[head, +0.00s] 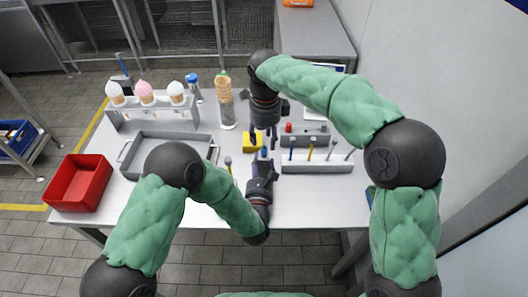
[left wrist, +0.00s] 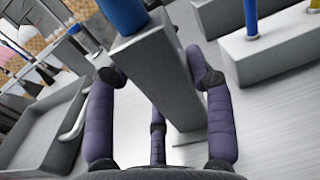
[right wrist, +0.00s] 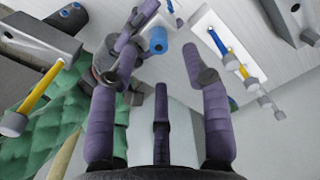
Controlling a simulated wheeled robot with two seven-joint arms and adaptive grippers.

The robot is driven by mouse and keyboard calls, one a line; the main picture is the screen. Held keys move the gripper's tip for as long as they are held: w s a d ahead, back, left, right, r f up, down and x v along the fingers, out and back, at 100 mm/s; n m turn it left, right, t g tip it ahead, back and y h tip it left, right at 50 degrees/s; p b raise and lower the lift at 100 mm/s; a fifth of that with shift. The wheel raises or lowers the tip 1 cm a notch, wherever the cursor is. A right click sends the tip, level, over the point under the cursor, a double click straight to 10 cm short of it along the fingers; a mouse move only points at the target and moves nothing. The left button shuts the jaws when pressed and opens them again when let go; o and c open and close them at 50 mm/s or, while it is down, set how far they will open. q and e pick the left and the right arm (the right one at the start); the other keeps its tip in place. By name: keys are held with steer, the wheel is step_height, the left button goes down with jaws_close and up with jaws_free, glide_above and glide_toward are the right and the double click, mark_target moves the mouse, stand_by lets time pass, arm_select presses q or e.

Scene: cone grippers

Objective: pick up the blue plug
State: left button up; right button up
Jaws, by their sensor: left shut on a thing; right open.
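The blue plug (head: 264,152) sits between my two grippers in the head view. In the left wrist view the blue plug (left wrist: 122,14) stands in the end of a grey block (left wrist: 160,75). My left gripper (left wrist: 158,78) is shut on this block, with a finger on each side of it. My right gripper (head: 264,132) is above and behind the plug in the head view. In the right wrist view my open right gripper (right wrist: 158,72) has the blue plug (right wrist: 158,40) between and beyond its fingertips. No contact with the plug shows.
Grey racks with blue and yellow rods (head: 316,166) stand just right. A yellow block (head: 252,142) is close to the left of the grippers. A grey tray (head: 150,135), red bin (head: 77,184) and ice-cream cone stand (head: 150,115) are left. The table's front right is clear.

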mark_target(264, 148)
steer(key=shift+w+a+f, duration=0.1)
steer(key=shift+a+f, duration=0.05)
steer(key=shift+f, duration=2.8)
steer(key=c, duration=0.9)
